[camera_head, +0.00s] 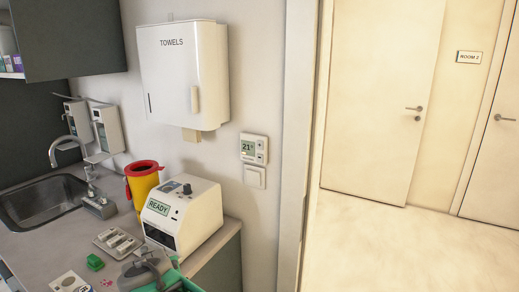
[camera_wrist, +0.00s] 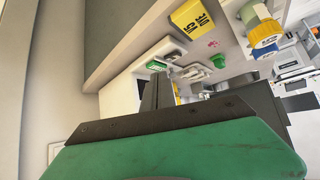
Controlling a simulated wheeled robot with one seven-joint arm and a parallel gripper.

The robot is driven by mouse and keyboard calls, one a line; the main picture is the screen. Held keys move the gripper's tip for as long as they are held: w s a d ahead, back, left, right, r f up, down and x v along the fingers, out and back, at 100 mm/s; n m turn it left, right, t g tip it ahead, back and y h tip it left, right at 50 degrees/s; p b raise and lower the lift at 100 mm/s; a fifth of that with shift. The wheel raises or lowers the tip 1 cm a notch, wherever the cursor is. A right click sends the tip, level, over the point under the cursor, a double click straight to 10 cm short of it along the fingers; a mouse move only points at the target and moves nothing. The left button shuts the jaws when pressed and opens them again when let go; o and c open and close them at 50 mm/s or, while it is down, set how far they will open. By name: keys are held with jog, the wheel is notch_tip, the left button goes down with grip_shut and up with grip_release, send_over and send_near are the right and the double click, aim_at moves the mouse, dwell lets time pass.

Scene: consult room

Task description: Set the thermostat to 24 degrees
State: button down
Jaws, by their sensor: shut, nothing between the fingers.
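The thermostat (camera_head: 254,148) is a small white wall unit below and right of the towel dispenser. Its greenish display reads 21°, and small buttons sit to the right of the display. My gripper (camera_head: 147,266) is low in the head view, over the counter's front, left of and well below the thermostat, apart from it. In the wrist view my gripper (camera_wrist: 159,92) shows as dark fingers closed together with nothing between them. I cannot make out the thermostat in the wrist view.
A white device (camera_head: 185,215) reading READY stands on the counter (camera_head: 35,246) between my gripper and the thermostat. A yellow, red-rimmed bin (camera_head: 143,181) is behind it. A towel dispenser (camera_head: 185,75) hangs above; a white switch (camera_head: 254,176) is below the thermostat. Floor is clear at right.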

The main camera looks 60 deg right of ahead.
aim_at(260, 145)
jog(key=d+r+m+t+h+b, duration=0.1)
jog(key=d+r+m+h, duration=0.35)
jog(key=d, duration=0.65)
jog(key=d+r+m+t+h+b, duration=0.1)
jog(key=d+r+t+h, duration=0.1)
jog(key=d+r+h, duration=0.6)
jog(key=s+d+r+t+h, duration=0.3)
jog(key=s+d+r, duration=0.3)
jog(key=d+r, duration=0.2)
jog(key=shift+r+n+b, duration=0.35)
jog(key=shift+n+b, duration=0.05)
jog(key=shift+n, duration=0.05)
jog(key=shift+w+d+p, duration=0.2)
jog(key=shift+d+p, duration=1.8)
jog(key=shift+d, duration=0.15)
jog(key=shift+w+d+p, duration=0.15)
jog(key=shift+d+p, duration=1.8)
jog(key=shift+d, duration=0.2)
